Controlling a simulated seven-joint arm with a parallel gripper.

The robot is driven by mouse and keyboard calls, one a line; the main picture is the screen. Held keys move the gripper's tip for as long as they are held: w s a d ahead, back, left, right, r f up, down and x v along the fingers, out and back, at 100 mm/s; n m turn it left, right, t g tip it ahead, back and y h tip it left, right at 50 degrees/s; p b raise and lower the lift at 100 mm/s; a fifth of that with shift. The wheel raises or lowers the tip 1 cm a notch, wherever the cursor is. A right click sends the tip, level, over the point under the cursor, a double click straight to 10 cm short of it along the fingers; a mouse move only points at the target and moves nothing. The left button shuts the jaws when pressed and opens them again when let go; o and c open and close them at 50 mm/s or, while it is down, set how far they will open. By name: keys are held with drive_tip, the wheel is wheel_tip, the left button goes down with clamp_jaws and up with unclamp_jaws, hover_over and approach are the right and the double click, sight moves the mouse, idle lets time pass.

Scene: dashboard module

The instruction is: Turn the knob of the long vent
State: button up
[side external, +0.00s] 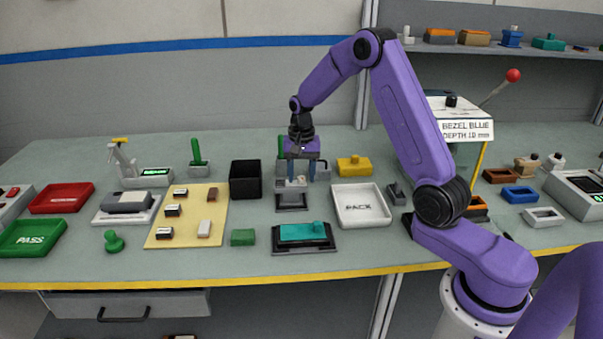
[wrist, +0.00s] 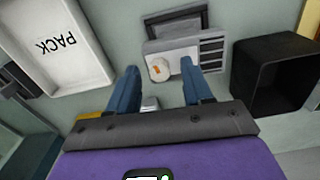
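A grey vent module (wrist: 210,46) with dark slats is in the upper middle of the wrist view. A round white knob (wrist: 160,69) with an orange mark sits on its face, left of the slats. My gripper (wrist: 160,67) is open, its two blue fingers on either side of the knob with gaps visible. I cannot tell whether the fingertips reach down to the knob's height. In the side view my gripper (side external: 301,176) points down over the vent, which its fingers mostly hide. Whether this is the long vent is not clear from the frames.
A dark rectangular frame (side external: 291,208) lies in front of the vent. A black open box (side external: 245,193) stands to the left and a white PACK tray (side external: 361,223) to the right. A teal part (side external: 303,231) sits in a dark holder nearer the table's front edge.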

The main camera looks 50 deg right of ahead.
wheel_tip(320, 180, up, 17)
drive_tip(key=shift+r, duration=0.2)
idle(0.5)
drive_tip(key=n, duration=1.2)
approach(301, 178)
wheel_tip(301, 178, down, 8)
drive_tip(key=shift+d+f, duration=0.15)
drive_tip(key=shift+f, duration=0.1)
clamp_jaws()
